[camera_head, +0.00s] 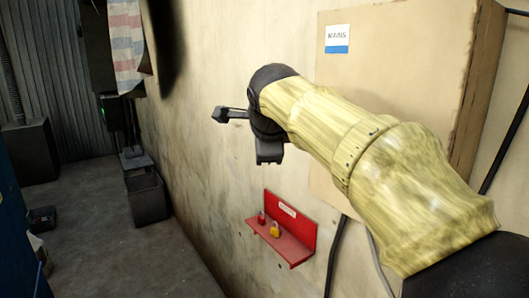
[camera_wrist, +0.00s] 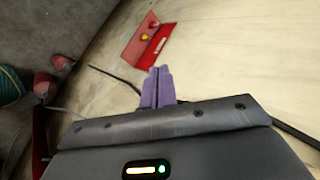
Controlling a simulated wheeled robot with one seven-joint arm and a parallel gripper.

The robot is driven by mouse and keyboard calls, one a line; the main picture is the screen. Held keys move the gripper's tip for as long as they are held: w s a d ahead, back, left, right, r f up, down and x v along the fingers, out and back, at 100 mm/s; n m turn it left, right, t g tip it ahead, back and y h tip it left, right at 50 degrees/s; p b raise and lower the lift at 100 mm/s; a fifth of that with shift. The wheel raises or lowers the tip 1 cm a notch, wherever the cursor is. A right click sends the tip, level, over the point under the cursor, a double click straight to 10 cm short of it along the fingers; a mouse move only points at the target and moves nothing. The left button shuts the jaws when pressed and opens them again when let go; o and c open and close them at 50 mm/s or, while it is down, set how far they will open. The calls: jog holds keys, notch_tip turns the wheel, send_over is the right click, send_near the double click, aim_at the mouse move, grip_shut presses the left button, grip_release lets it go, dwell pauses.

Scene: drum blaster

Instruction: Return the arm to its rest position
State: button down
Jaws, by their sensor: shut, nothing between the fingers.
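My arm (camera_head: 350,130), in a yellowish patterned sleeve, reaches from the lower right of the head view towards the wall. Its dark wrist end is raised in front of the wall, above and left of the red shelf in the picture. In the wrist view my gripper (camera_wrist: 158,70) shows two purple fingers pressed together with nothing between them. The fingers are apart from the red shelf, which appears beyond their tips. In the head view the fingers cannot be made out clearly.
A red wall shelf (camera_head: 301,252) holds a yellow padlock (camera_head: 276,229) and a small red item (camera_head: 261,217). A beige box labelled MAINS (camera_head: 400,50) stands out from the wall behind my arm. A dark bin (camera_head: 147,197) stands on the floor, which is partly clear.

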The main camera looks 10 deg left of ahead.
jog(key=s+d+f+n+g+h+b, duration=0.1)
jog(key=s+d+f+n+g+b, duration=0.2)
jog(key=d+f, duration=0.75)
jog(key=s+d+f+n+h+b, duration=0.1)
jog(key=d+f+n+b, duration=0.3)
jog(key=f, duration=1.3)
jog(key=s+d+f+n+g+b, duration=0.1)
jog(key=s+d+f+n, duration=0.3)
jog(key=s+f, duration=0.4)
jog(key=s+d+f+n+g+b, duration=0.1)
jog(key=s+d+f+n+g, duration=0.1)
jog(key=s+f, duration=0.6)
notch_tip(320, 180, down, 4)
jog(key=shift+d+r+n+g+b, duration=0.1)
jog(key=shift+d+n+g+b, duration=0.2)
jog(key=shift+d+n, duration=0.75)
jog(key=shift+a, duration=0.15)
